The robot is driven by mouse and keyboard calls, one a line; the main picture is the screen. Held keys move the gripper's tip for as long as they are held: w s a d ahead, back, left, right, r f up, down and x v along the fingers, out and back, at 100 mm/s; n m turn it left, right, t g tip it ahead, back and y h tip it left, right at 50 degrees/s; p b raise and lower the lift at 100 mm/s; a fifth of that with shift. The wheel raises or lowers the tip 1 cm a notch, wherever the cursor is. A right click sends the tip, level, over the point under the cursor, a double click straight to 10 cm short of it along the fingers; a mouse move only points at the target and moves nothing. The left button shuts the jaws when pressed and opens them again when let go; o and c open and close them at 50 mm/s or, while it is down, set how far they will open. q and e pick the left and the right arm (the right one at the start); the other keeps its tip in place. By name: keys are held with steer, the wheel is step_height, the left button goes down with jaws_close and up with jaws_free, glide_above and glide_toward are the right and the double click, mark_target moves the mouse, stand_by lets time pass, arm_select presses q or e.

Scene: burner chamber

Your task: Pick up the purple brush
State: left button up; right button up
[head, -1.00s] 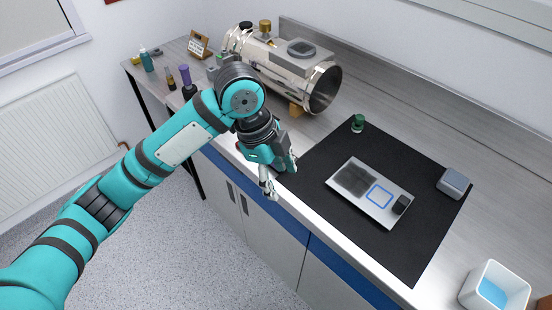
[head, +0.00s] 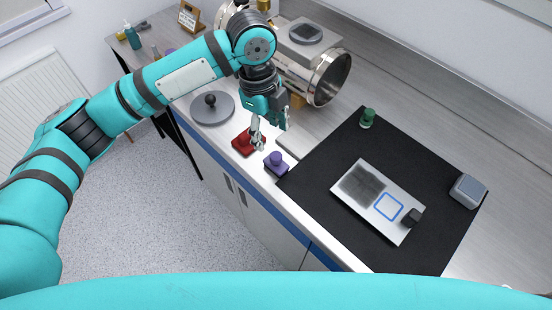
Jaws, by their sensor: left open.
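The purple brush (head: 277,161), a small block with a round knob on top, sits near the front edge of the counter, left of the black mat. My left gripper (head: 269,133) is open and empty, pointing down just behind the brush and apart from it. One finger is in front of a similar red block (head: 243,145) beside the brush and partly hides it. My right gripper is out of view.
A grey disc with a black knob (head: 212,107) lies left of the red block. A metal cylinder (head: 328,75) stands behind my gripper. A pale flat bar (head: 291,145) lies beside the brush. The black mat (head: 330,240) holds a silver plate (head: 360,215) and a green-capped jar (head: 367,118).

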mark_target(276, 156)
arm_select(q)
steer(key=f, duration=0.3)
steer(key=shift+w+d+f+p, duration=0.15)
steer(key=shift+w+f+p, duration=0.1)
steer(key=shift+f+p, duration=0.1)
steer(key=f, duration=0.1)
steer(key=f+p, duration=0.1)
steer(key=shift+s+d+f, duration=0.15)
steer(key=shift+d+f, duration=0.1)
steer(key=shift+f, duration=0.1)
steer(key=f, duration=0.1)
steer(key=f+p, duration=0.1)
steer(key=f, duration=0.1)
steer(key=shift+d+f, duration=0.3)
steer(key=shift+d, duration=0.1)
steer(key=shift+s+f, duration=0.1)
steer(key=shift+f, duration=0.25)
steer(key=shift+c, duration=0.3)
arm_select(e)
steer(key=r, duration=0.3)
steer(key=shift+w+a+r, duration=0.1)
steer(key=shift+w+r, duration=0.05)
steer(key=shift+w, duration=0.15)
arm_select(q)
steer(key=shift+c, duration=1)
jaws_close()
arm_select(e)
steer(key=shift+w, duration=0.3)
